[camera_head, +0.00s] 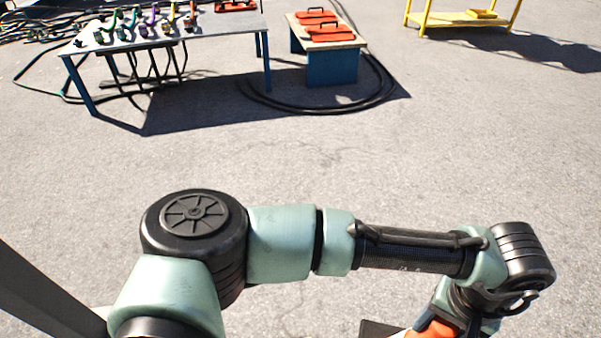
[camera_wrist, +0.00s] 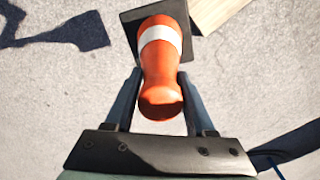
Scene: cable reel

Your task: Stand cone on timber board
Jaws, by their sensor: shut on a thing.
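The orange cone (camera_wrist: 160,75) has a white band and a dark square base (camera_wrist: 133,22). In the wrist view my gripper (camera_wrist: 160,90) has one finger on each side of the cone's body and is shut on it. The cone's narrow end points towards the wrist camera and its base points away. The timber board (camera_wrist: 212,10) is a pale piece at the top edge of the wrist view, just right of the base; most of it is out of frame. I cannot tell whether the base touches the ground or the board. In the head view part of the cone (camera_head: 437,329) shows below my arm.
A grey table (camera_head: 170,38) with several coloured tools stands at the back left. A blue-legged bench (camera_head: 331,68) with orange cases stands beside it. Dark cable (camera_head: 375,95) loops on the ground around the bench. A yellow rack (camera_head: 455,18) is far right. The middle asphalt is clear.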

